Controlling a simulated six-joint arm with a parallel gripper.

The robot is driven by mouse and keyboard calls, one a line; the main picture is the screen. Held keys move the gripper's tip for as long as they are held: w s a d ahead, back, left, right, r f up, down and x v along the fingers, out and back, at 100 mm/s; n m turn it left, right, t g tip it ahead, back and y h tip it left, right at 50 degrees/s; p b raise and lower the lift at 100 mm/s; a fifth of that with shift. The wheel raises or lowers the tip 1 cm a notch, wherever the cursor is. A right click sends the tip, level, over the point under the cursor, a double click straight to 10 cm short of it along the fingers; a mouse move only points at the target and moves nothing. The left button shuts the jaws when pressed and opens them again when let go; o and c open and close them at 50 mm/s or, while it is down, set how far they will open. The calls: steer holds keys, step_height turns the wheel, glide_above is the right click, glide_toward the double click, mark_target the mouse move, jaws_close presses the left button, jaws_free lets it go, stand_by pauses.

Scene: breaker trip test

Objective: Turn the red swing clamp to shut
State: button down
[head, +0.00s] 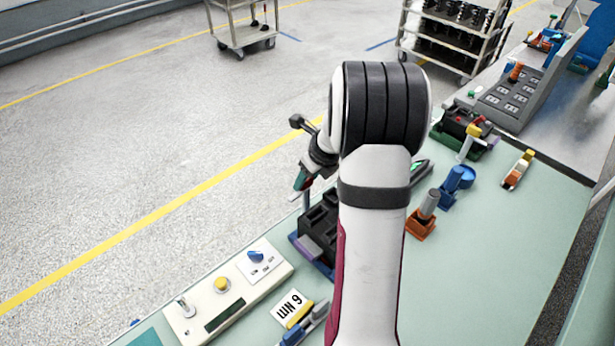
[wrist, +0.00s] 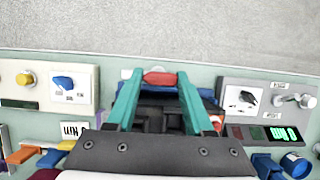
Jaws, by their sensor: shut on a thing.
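The red swing clamp (wrist: 160,78) shows in the wrist view as a rounded red piece at the far edge of the fixture. My gripper (wrist: 160,76) has its teal fingers on either side of it and is shut on it. In the head view my gripper (head: 303,180) is over the far left side of the black and blue fixture (head: 318,222). My arm hides part of that fixture, and the clamp cannot be made out there. The clamp's lower part and pivot are hidden in the wrist view.
A cream control panel (head: 228,300) with knobs stands left of the fixture. A grey panel (wrist: 270,104) with a dial and green display is to its right in the wrist view. Orange (head: 421,228) and blue (head: 449,190) holders stand right of my arm. The right front bench is clear.

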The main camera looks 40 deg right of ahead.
steer(key=n+y, duration=0.1)
steer(key=n, duration=0.3)
steer(key=shift+d+n+y, duration=0.15)
steer(key=shift+n+y, duration=0.15)
steer(key=shift+y, duration=0.1)
steer(key=n, duration=0.2)
steer(key=n+g+y, duration=0.1)
steer(key=n, duration=0.1)
steer(key=shift+w+d+n+g, duration=0.1)
steer(key=shift+n+g, duration=0.2)
steer(key=n+g+y, duration=0.1)
steer(key=n, duration=0.3)
steer(key=shift+n, duration=0.3)
steer(key=shift+w+d+n+g+y, duration=0.15)
steer(key=shift+n+g, duration=0.35)
steer(key=shift+n, duration=0.5)
steer(key=shift+a+n+g+y, duration=0.15)
steer(key=shift+n+g, duration=0.35)
steer(key=shift+n, duration=0.5)
steer(key=shift+d, duration=0.1)
steer(key=shift+c, duration=1.4)
jaws_free()
